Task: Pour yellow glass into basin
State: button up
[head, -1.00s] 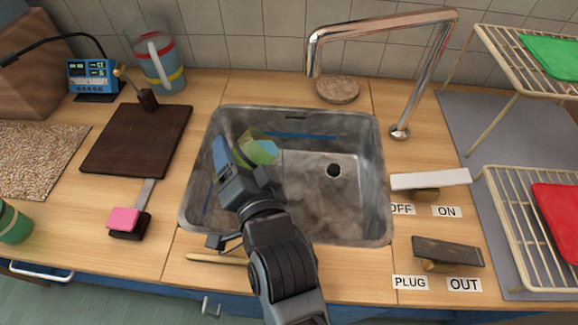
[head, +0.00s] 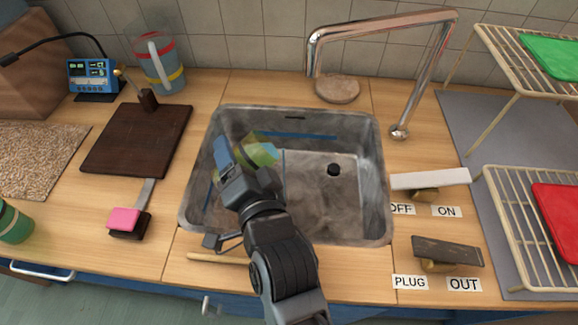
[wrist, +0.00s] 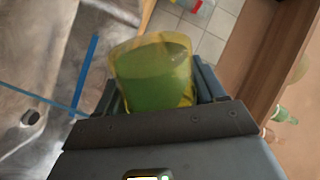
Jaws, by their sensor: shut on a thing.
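A see-through yellow glass (head: 262,154) is held by my gripper (head: 244,158) over the left half of the grey sink basin (head: 360,205). In the wrist view my gripper (wrist: 158,92) has one finger on each side of the glass (wrist: 153,72), shut on it. The glass looks green inside; I cannot tell how much liquid is in it. In the head view the glass looks tilted to the right, partly hidden by my gripper. The drain (head: 334,170) is a dark round spot right of the glass.
A metal faucet (head: 385,24) arches behind and to the right of the basin. OFF/ON (head: 430,179) and PLUG/OUT (head: 447,251) levers stand at the right. A dark board (head: 137,140) and a pink-topped scraper (head: 125,219) lie at the left.

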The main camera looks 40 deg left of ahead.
jog(key=shift+f+m+g, duration=0.15)
jog(key=shift+f+m, duration=0.05)
jog(key=shift+m, duration=0.5)
jog(key=shift+f+m+g, duration=0.15)
jog(key=shift+m, duration=0.55)
dwell(0.9)
jog(key=shift+w+d+f+m, duration=0.3)
jog(key=shift+w+m, duration=0.35)
jog(key=shift+m, duration=0.05)
dwell(0.7)
jog(key=shift+w+d+r+m+p, duration=0.1)
jog(key=shift+w+r+m+p, duration=0.1)
jog(key=shift+r+m+p, duration=0.45)
dwell(0.8)
jog(key=shift+f, duration=0.2)
